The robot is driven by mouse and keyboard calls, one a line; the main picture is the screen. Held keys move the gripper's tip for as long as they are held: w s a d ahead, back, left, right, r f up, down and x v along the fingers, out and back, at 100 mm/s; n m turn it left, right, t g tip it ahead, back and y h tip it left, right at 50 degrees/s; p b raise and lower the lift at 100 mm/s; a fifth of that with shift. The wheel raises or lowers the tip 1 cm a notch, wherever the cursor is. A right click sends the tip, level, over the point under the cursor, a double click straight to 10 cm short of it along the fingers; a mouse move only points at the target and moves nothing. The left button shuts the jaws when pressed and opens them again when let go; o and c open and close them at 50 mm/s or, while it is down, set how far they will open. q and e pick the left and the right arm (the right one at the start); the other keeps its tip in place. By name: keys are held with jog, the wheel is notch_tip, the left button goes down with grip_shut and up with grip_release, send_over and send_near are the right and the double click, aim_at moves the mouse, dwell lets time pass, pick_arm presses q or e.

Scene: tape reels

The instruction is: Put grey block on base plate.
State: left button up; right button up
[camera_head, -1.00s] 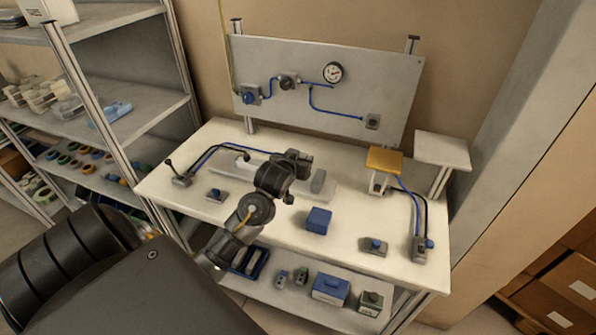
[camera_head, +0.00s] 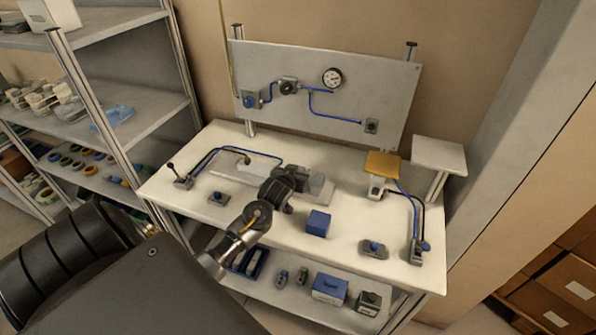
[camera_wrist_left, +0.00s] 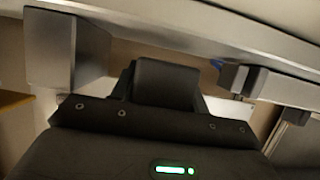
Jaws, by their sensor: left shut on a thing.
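The base plate (camera_head: 222,172) is a long pale plate lying on the workbench, left of centre in the head view. An upright grey block (camera_head: 317,184) shows at its right end, partly behind my left gripper. My left gripper (camera_head: 300,180) is black, low over the right part of the plate, and shut on the grey block. The wrist, seen from behind, hides the fingertips and most of the contact. In the left wrist view, a grey block-like part (camera_wrist_left: 68,50) stands at the left and another at the right. My right gripper is not in view.
A blue block (camera_head: 318,222) stands on the bench just in front of the plate. A yellow-topped stand (camera_head: 382,163) is to the right. A button box (camera_head: 373,248) sits near the front edge. A grey panel with a gauge (camera_head: 331,78) rises behind.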

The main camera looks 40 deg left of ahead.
pick_arm(q)
jog(key=shift+f, duration=0.55)
